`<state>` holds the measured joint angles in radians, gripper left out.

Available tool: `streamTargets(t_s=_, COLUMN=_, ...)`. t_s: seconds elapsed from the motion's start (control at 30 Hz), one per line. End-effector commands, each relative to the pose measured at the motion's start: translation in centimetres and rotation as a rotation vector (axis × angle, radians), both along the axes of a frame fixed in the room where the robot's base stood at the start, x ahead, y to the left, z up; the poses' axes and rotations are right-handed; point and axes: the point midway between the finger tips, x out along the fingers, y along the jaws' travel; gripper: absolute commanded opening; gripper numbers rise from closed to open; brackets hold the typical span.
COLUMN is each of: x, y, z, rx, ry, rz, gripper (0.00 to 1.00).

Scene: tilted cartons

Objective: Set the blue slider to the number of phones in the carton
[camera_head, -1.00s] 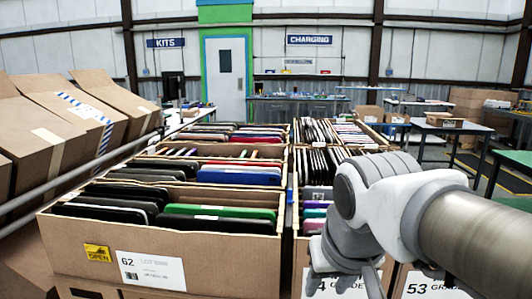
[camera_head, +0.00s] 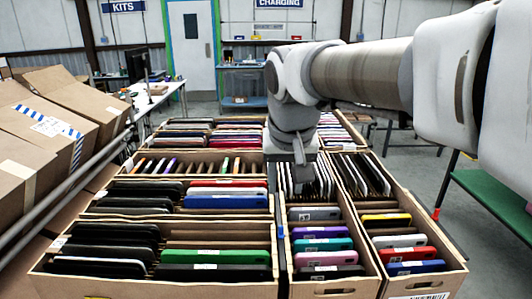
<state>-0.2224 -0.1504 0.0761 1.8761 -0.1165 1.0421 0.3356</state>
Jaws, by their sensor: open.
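Open cartons hold rows of upright phones. The front middle carton (camera_head: 334,288) holds several phones in purple, teal and other colours. The front left carton (camera_head: 150,290) holds black phones and a green one. A small blue piece (camera_head: 281,232), possibly the blue slider, sits on the edge between these two cartons; any scale or number on it is too small to read. My gripper (camera_head: 299,184) points down above the cartons behind the front middle one, apart from the blue piece. Its fingers are small and partly blend with the pale phones behind.
A front right carton (camera_head: 423,289) holds yellow, red and blue phones. Tilted brown cartons (camera_head: 38,125) lie along a rail (camera_head: 60,193) at the left. A green-topped table (camera_head: 500,205) stands at the right. A bench (camera_head: 243,82) and a door are at the back.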

Motion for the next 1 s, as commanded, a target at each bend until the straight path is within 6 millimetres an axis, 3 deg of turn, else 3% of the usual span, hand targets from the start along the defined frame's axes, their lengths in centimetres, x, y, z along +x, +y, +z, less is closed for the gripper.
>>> streamTargets(t_s=0.6, x=4.8, y=0.0, z=-11.9, rx=-0.001, ry=0.004, rz=0.000, gripper=0.45)
streamTargets(t_s=0.8, x=5.8, y=0.0, z=-14.4, rx=-0.001, ry=0.003, rz=-0.001, gripper=0.45)
streamTargets(t_s=1.0, x=6.2, y=0.0, z=-15.3, rx=0.000, ry=0.000, rz=-0.001, gripper=0.45)
